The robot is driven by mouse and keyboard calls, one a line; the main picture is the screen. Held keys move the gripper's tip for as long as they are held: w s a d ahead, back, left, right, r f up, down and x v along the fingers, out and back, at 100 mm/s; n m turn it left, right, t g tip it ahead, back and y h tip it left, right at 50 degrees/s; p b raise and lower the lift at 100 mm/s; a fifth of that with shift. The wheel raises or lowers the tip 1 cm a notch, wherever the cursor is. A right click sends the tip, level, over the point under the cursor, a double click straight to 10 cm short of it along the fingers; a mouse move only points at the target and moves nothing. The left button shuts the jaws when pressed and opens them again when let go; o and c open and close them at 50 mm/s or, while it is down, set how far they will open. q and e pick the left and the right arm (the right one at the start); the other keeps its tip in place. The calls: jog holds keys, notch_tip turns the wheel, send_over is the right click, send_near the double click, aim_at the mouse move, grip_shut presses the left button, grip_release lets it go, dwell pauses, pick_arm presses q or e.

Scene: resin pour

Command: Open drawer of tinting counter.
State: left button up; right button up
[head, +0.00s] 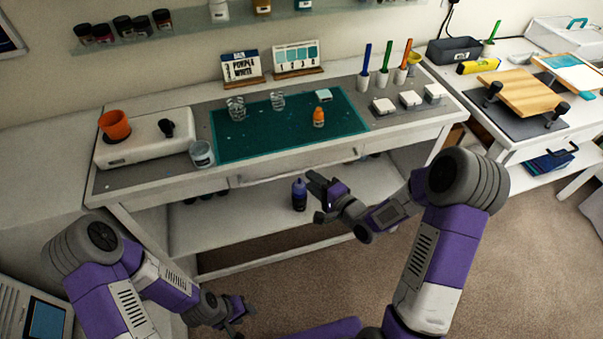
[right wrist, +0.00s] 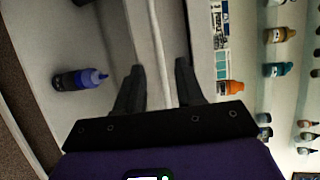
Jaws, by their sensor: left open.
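The tinting counter (head: 150,178) is a white bench with a green cutting mat on top. Its drawer (head: 300,163) is the wide white front under the mat and looks closed, with a long pale bar handle (head: 293,173) along it. My right gripper (head: 321,196) is in front of and below the drawer's right half. In the right wrist view my right gripper (right wrist: 158,66) is open and empty, and the handle (right wrist: 158,40) runs lengthwise between its fingers' directions; contact cannot be told. My left gripper (head: 238,309) is open and empty, low in front of the counter.
An orange bottle (head: 319,117), clear cups and a grey tin (head: 202,154) stand on the counter top. Carpet (head: 300,279) in front is clear.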

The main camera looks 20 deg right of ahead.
jog(key=b+x, duration=0.1)
jog(key=x, duration=0.4)
jog(key=shift+w+a+f, duration=0.15)
jog(key=shift+w, duration=0.15)
grip_shut()
